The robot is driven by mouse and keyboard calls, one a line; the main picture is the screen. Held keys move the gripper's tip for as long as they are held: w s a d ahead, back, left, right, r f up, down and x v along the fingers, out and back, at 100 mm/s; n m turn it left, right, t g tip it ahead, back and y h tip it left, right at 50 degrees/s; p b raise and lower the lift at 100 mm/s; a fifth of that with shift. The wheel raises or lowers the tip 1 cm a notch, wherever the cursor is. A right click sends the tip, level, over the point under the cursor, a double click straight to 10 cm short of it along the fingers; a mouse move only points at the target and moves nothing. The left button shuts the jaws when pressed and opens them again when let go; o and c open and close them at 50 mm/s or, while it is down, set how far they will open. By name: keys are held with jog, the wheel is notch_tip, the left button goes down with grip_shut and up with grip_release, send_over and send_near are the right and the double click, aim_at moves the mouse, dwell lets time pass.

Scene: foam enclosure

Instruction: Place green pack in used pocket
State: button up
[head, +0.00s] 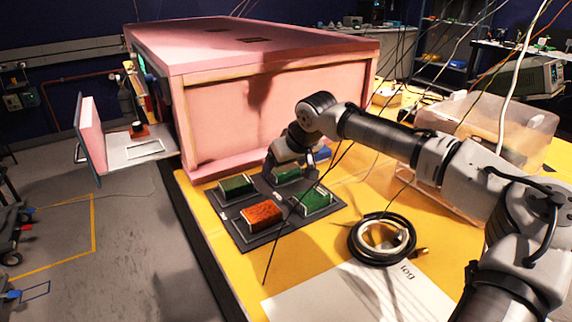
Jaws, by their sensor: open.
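A dark tray (239,237) with several pockets lies on the yellow table, in front of the pink foam enclosure. Green packs sit in it at the left (237,185), back (288,175) and right (317,197). An orange-red pack (262,216) sits in the front pocket. My gripper (290,177) points down at the back green pack, with its open fingers on either side of it. I cannot tell whether they touch it. The arm hides part of the tray's back edge. The pocket labels are too small to read, so I cannot tell which is the used pocket.
The pink enclosure (275,115) stands close behind the tray. Its door (91,140) is open at the left, by a shelf (130,155) holding a small red-and-black object. A coiled black cable (383,238), a log sheet (350,298) and a clear bin (490,125) lie right of the tray.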

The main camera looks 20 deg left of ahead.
jog(key=v, duration=1.2)
jog(key=shift+b, duration=0.4)
